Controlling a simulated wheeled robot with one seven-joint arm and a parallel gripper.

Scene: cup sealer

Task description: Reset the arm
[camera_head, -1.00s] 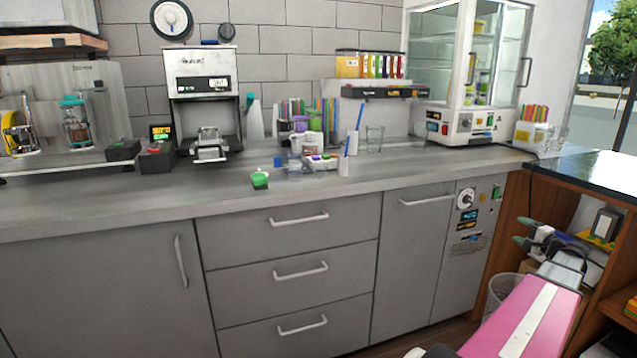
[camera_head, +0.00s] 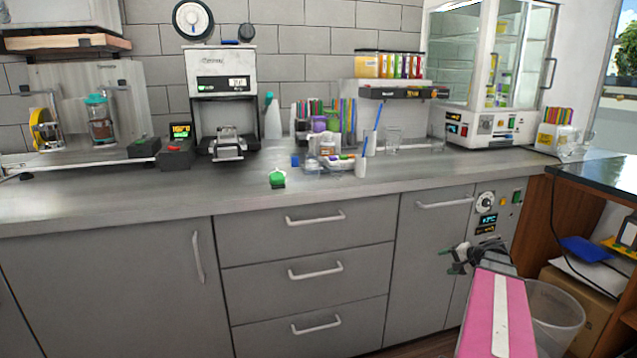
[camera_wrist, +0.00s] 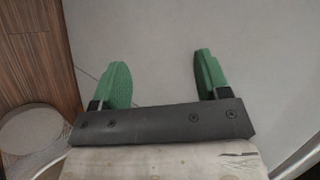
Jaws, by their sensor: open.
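My gripper (camera_head: 450,260) is at the lower right in the head view, at the end of my pink arm, in front of the grey cabinet door below the counter. In the wrist view its two green fingers (camera_wrist: 160,80) are spread apart with nothing between them. A plain grey surface, seemingly the cabinet front, fills the view beyond the fingers. The cup sealer machine (camera_head: 226,95) stands on the counter against the tiled wall, apart from my gripper.
The counter (camera_head: 130,205) holds a green-topped item (camera_head: 277,179), several cups and a glass display cabinet (camera_head: 490,75). A bin (camera_head: 553,315) stands beside my arm, next to a wooden shelf unit (camera_head: 540,215) on the right. The counter's front left is clear.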

